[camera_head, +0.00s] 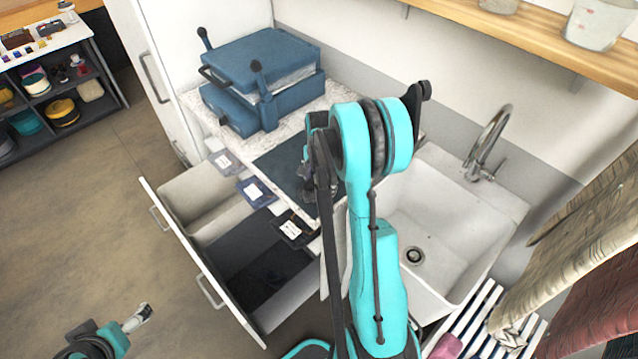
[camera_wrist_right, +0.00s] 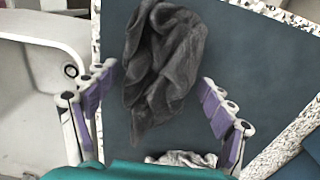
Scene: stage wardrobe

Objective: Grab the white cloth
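A pale, crumpled cloth (camera_wrist_right: 182,159) shows at the lower edge of the right wrist view, partly cut off by my gripper body. It looks whitish grey. A dark grey crumpled cloth (camera_wrist_right: 165,60) lies on the dark blue mat (camera_wrist_right: 255,60), ahead of and partly between my right fingers. My right gripper (camera_wrist_right: 165,105) is open and empty, with its purple-padded fingers wide apart above the mat. In the head view, my right arm hides most of that gripper and both cloths. My left gripper (camera_head: 138,318) is low at the left, above the floor, too small to read.
A white sink (camera_head: 430,235) with a tap (camera_head: 488,145) lies right of the mat. A blue case (camera_head: 262,75) stands at the counter's back left. An open drawer (camera_head: 255,265) juts out in front. Hanging garments (camera_head: 590,260) crowd the right side.

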